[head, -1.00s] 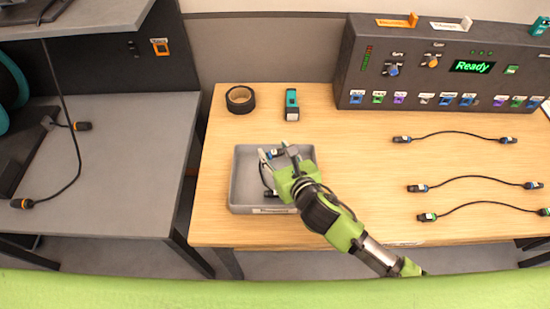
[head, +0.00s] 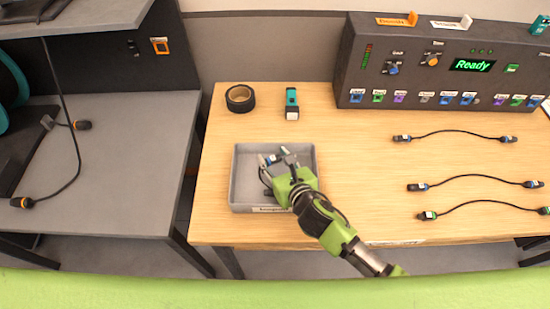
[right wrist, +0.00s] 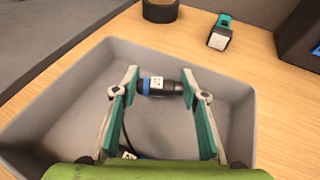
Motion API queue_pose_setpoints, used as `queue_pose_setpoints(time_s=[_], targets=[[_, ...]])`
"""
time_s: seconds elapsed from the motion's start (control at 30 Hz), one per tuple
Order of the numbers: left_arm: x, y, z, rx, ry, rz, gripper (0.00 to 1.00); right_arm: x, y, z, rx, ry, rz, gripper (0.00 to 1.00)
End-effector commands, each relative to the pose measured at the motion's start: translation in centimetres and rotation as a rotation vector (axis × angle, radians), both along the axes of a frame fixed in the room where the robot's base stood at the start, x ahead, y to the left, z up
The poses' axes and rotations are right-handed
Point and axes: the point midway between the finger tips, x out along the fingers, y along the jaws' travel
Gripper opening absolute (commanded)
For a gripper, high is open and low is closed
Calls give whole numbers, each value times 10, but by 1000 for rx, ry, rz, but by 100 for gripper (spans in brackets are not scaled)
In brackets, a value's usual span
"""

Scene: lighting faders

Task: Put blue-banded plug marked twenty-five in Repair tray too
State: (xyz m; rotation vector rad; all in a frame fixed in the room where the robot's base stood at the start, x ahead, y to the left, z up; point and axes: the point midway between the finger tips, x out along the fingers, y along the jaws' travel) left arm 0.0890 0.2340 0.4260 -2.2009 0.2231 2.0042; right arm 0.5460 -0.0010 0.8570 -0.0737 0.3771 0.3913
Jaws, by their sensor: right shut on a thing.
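A grey tray (head: 237,182) with an unreadable front label stands at the left of the wooden table. My right gripper (head: 276,158) is inside it, also seen in the right wrist view (right wrist: 164,86). It is shut on a black plug (right wrist: 170,87) with a blue band and a small white label. The plug lies lengthwise between the fingertips; its number is too small to read. A second blue-banded plug end (right wrist: 127,155) shows low in the tray, partly hidden by the gripper. My left gripper is not in view.
Black tape (head: 240,99) and a teal device (head: 291,104) lie behind the tray. Several cables, such as one at the back (head: 455,134), lie at the right. A console (head: 440,70) reading "Ready" stands behind. Another cable (head: 77,165) is on the grey desk.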

Motion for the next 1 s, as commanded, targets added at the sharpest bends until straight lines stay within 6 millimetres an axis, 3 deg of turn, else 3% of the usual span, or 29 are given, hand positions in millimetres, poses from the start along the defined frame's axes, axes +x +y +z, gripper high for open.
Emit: queue_pose_setpoints(time_s=[0.03,0.07,0.1,0.43,0.6,1.0], targets=[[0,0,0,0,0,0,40,-3,-1,-7,-7,12,0,19],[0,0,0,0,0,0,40,-3,-1,-8,-8,13,0,48],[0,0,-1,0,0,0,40,-4,-1,-8,-8,14,0,57],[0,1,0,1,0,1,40,-6,-2,-12,-11,20,0,57],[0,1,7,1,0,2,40,-6,-1,4,-8,22,0,57],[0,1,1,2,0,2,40,-75,-31,36,-8,12,0,57]])
